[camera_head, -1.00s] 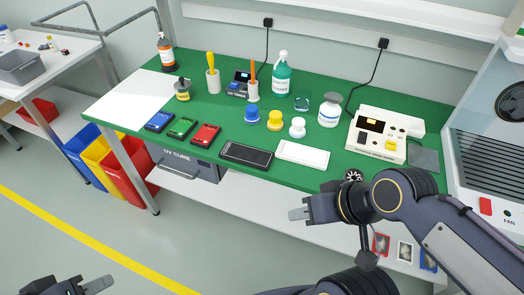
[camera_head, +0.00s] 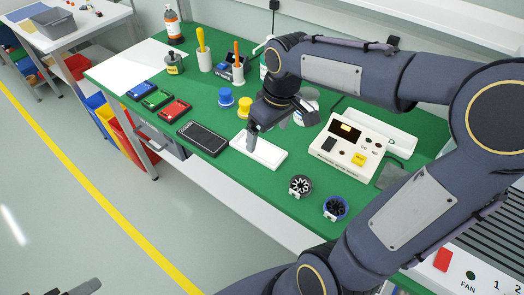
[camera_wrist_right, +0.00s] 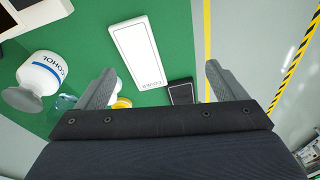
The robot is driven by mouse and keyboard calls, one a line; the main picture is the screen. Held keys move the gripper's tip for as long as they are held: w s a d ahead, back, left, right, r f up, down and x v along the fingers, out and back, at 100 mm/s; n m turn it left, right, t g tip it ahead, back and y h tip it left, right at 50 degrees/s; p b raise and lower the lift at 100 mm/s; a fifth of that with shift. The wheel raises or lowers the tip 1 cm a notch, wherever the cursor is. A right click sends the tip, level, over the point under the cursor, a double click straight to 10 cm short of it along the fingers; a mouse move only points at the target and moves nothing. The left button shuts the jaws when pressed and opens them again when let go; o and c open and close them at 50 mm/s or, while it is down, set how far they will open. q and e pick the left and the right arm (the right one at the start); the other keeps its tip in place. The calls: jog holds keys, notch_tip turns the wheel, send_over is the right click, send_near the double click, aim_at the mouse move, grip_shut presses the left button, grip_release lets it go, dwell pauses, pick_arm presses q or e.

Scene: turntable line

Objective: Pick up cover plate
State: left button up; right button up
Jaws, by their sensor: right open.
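The cover plate (camera_head: 264,153) is a flat white rectangle on the green bench top. In the right wrist view the cover plate (camera_wrist_right: 140,50) lies ahead of the fingers and bears the word COVER. My right gripper (camera_head: 252,128) is over its far-left end in the head view; I cannot tell the exact height. In the right wrist view my right gripper (camera_wrist_right: 160,70) has its fingers spread wide, with nothing held between them. Only a small part of my left gripper (camera_head: 82,287) shows at the bottom left edge.
A black plate (camera_head: 203,138) lies left of the cover plate. A white bottle (camera_wrist_right: 40,77) stands near the right fingers. Blue (camera_head: 226,97) and yellow knobs, a cream tester (camera_head: 350,148) and two round fans (camera_head: 300,186) stand around. The bench's front edge is close.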

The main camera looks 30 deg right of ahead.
jog(key=n+g+h, duration=0.1)
jog(key=n+g, duration=0.1)
send_over(258, 147)
notch_tip(258, 147, down, 5)
jog(key=shift+f+b, duration=0.15)
jog(key=shift+b, duration=0.2)
jog(key=shift+w+f, duration=0.2)
jog(key=shift+f, duration=0.15)
jog(key=f, duration=0.7)
jog(key=shift+s, duration=0.2)
jog(key=shift+c, duration=0.3)
jog(key=c, duration=1.1)
jog(key=shift+r, duration=0.1)
